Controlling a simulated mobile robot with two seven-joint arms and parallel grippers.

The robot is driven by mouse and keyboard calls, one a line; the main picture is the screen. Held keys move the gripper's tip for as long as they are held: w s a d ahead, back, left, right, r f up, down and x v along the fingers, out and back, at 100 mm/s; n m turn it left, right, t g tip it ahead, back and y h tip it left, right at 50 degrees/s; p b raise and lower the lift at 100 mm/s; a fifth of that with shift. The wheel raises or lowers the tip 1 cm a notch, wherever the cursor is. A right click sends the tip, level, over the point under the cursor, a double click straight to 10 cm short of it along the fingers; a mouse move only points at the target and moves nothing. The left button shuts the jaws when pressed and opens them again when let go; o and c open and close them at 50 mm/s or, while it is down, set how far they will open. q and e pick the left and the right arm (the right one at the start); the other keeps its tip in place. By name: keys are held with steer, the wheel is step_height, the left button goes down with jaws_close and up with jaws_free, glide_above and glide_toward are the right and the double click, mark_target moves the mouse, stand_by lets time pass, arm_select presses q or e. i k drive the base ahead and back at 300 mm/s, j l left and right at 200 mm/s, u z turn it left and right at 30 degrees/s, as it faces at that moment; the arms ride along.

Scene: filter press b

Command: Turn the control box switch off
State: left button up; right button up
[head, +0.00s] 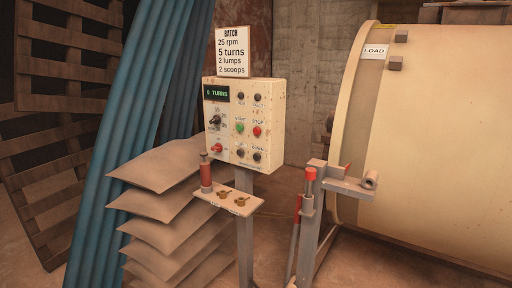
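The control box (250,145) is a cream panel on a grey post, near the middle of the head view. Its small green display (216,93) reads "0 TURNS". A black selector knob (215,120) with markings around it sits below the display. A red switch (216,148) is at the lower left of the panel. Its labels are too small to read. A green button (240,128) and a red button (257,131) labelled STOP are on the right face, with several dark knobs around them. Neither of my grippers shows in the head view.
A small shelf (226,199) under the box holds a red cylinder (206,174) and brass pieces. Stacked sacks (160,205) and blue pipes (140,100) stand left. A large drum (430,130) and a lever stand (312,215) are right. A batch sign (232,52) is above.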

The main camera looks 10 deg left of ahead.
mark_target(218, 147)
steer(key=i+j+z, duration=0.5)
steer(key=i+j, duration=0.6)
steer(key=j, duration=0.25)
steer(key=i+j+z, duration=0.1)
steer(key=i+j, duration=0.15)
steer(key=j, duration=0.1)
